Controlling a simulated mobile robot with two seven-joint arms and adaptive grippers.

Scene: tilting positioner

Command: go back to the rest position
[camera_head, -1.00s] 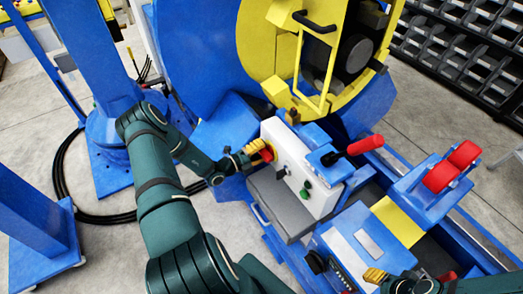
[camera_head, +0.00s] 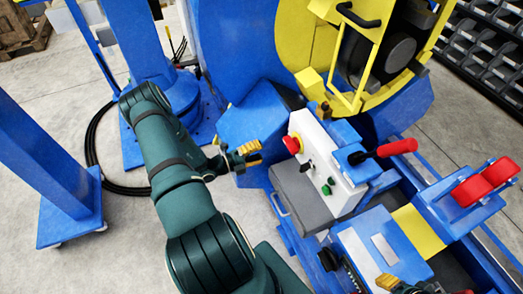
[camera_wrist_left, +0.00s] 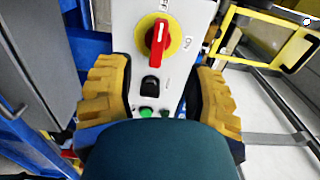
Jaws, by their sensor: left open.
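My left gripper (camera_head: 249,154) is open and empty, with yellow ribbed fingers, to the left of the control box. It stands apart from the red knob (camera_head: 292,144) on the white control panel (camera_head: 319,160). In the left wrist view the open fingers (camera_wrist_left: 158,98) stand either side of the panel, and the red knob (camera_wrist_left: 157,38) on its yellow disc shows beyond them. My right gripper (camera_head: 388,282) shows only as a yellow fingertip part at the bottom edge; the rest is cut off.
The blue tilting positioner with its yellow frame (camera_head: 365,60) stands behind the panel. A blue column (camera_head: 45,180) stands at the left. Grey floor (camera_head: 110,235) is clear at lower left.

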